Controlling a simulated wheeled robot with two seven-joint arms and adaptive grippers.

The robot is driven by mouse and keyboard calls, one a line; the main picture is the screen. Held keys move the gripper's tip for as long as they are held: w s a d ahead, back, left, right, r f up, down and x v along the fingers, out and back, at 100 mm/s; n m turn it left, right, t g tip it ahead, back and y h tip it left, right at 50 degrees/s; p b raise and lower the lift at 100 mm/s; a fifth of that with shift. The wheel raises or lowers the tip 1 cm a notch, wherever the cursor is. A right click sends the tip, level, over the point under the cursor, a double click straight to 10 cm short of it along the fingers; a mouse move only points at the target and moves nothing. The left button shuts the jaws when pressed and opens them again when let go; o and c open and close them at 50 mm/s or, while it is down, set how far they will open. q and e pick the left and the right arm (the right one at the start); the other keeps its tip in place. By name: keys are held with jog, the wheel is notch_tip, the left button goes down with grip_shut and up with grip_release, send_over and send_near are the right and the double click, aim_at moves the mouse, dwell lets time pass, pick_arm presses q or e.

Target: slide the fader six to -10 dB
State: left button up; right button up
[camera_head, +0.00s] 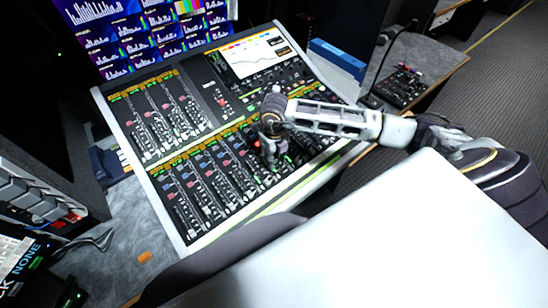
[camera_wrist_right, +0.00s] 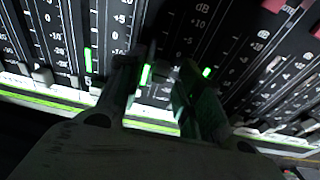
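The mixing console (camera_head: 222,240) has an upper and a lower bank of faders, with dark strips and small caps. My right gripper (camera_head: 271,150) points down at the right-hand part of the lower bank. In the right wrist view its two dark fingers (camera_wrist_right: 160,85) stand apart over the fader strips, with a lit green marker and printed scale between them. No cap shows clearly between the fingers, and contact with one cannot be told. Fader six cannot be picked out by number, and its cap is not clearly seen. My left gripper is out of view.
The console's screen (camera_head: 253,55) is behind the gripper. A blue box (camera_head: 338,57) and a small control panel (camera_head: 403,86) lie to the right. Monitors (camera_head: 150,30) stand at the back. Neighbouring fader caps (camera_wrist_right: 42,75) sit close to the fingers.

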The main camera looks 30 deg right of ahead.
aim_at(274, 160)
jog(key=shift+r, duration=0.1)
notch_tip(274, 160, up, 12)
dwell(1.0)
dwell(0.5)
